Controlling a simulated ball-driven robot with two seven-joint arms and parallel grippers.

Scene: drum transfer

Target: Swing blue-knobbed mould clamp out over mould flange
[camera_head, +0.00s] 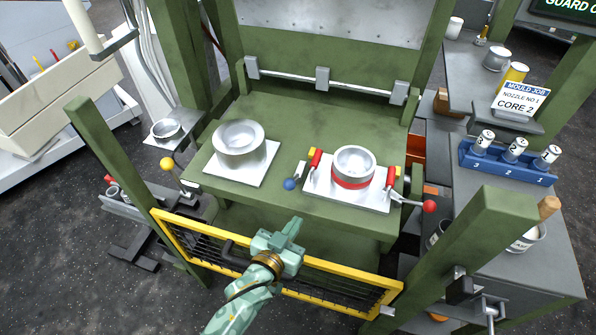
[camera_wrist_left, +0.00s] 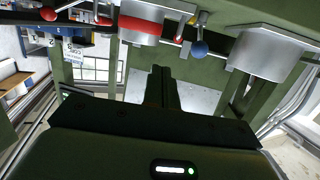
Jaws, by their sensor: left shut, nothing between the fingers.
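The blue-knobbed mould clamp (camera_head: 291,183) sits at the left edge of the white plate (camera_head: 347,199) under the red-banded mould (camera_head: 352,163). Its short arm points toward the front left, with the knob beside the plate rather than over it. My left gripper (camera_head: 293,224) is shut and empty, in front of the press table and below the blue knob in the picture. In the left wrist view the fingers (camera_wrist_left: 161,72) are together, apart from the blue knob (camera_wrist_left: 199,48), which shows upper right of them. The mould (camera_wrist_left: 140,25) appears upper left. My right gripper is not in view.
A second silver mould (camera_head: 239,143) stands on the left plate. Red-handled levers (camera_head: 315,158) and a red-ball lever (camera_head: 428,206) flank the banded mould. A yellow-framed guard (camera_head: 345,284) lies beneath my left arm. Green posts (camera_head: 480,235) stand at both sides.

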